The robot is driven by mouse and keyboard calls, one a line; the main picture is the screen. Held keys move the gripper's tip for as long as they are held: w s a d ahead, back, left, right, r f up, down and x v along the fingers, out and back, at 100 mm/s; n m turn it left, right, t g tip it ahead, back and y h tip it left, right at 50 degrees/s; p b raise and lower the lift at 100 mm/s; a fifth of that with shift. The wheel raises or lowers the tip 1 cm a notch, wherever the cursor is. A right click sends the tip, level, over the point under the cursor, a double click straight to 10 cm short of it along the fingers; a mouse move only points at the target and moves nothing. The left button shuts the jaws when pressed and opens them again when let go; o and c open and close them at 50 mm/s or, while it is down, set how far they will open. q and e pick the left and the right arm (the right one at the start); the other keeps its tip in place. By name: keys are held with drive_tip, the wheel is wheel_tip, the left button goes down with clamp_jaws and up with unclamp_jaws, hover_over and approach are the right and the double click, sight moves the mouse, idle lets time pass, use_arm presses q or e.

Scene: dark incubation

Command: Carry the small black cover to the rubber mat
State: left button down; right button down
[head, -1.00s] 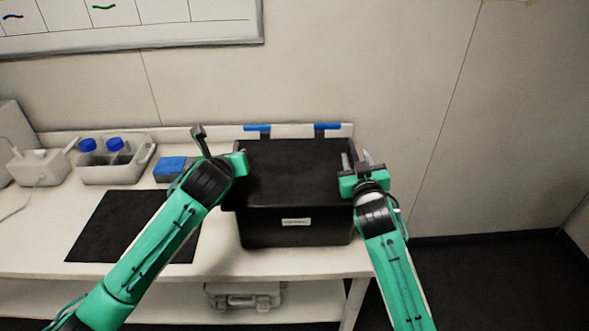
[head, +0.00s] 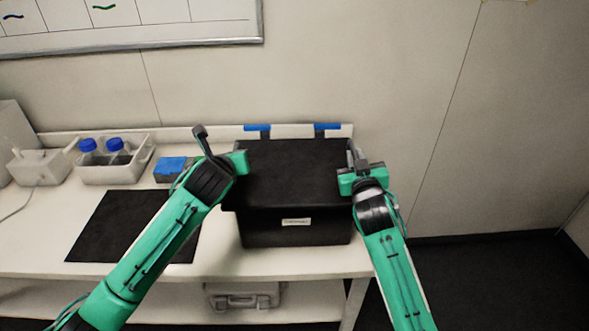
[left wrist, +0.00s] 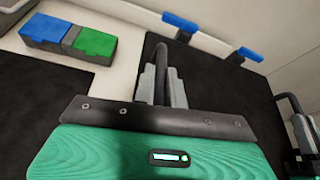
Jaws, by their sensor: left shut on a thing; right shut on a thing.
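The black cover (head: 290,170) lies flat on top of a black box (head: 290,231) on the bench. My left gripper (head: 241,161) is at the cover's left edge. The left wrist view shows its grey fingers (left wrist: 163,86) shut around a dark handle on the side of the cover (left wrist: 215,85). My right gripper (head: 356,158) is shut on the cover's right edge, its fingers close together. The rubber mat (head: 105,225) is a flat black rectangle on the bench to the left of the box, partly hidden behind my left forearm.
A blue-lidded block (head: 170,167) stands behind the mat; a green lid beside the blue one shows in the left wrist view (left wrist: 95,43). A grey carrier with blue-capped bottles (head: 116,165) is farther left. Blue clips (head: 327,127) stand behind the box. The mat's surface looks bare.

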use_arm(q)
drive_tip(key=shift+r, duration=0.15)
use_arm(e)
drive_tip(key=shift+r, duration=0.1)
